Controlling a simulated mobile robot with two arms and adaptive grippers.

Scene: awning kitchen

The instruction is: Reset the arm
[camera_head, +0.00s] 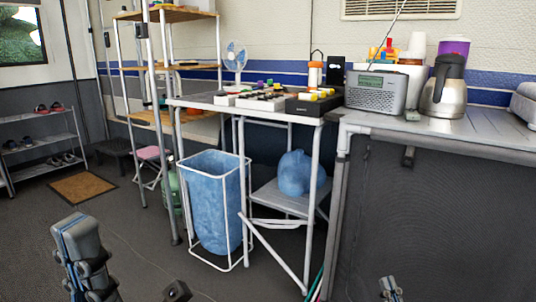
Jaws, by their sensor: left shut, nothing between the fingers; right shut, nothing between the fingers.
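My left gripper (78,240) shows at the lower left, pointing up over the dark floor. It is shut and empty, and it touches nothing that I can see. My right gripper (389,286) shows only at the bottom edge, right of the middle, in front of the dark counter side. It is shut and empty; most of it and the arm behind it are out of the picture.
A wire-framed blue bin (212,215) stands beneath the white table's left end. The counter (425,125) bears a radio (376,92) and steel jug (446,95). Floor (125,225) lies open at left.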

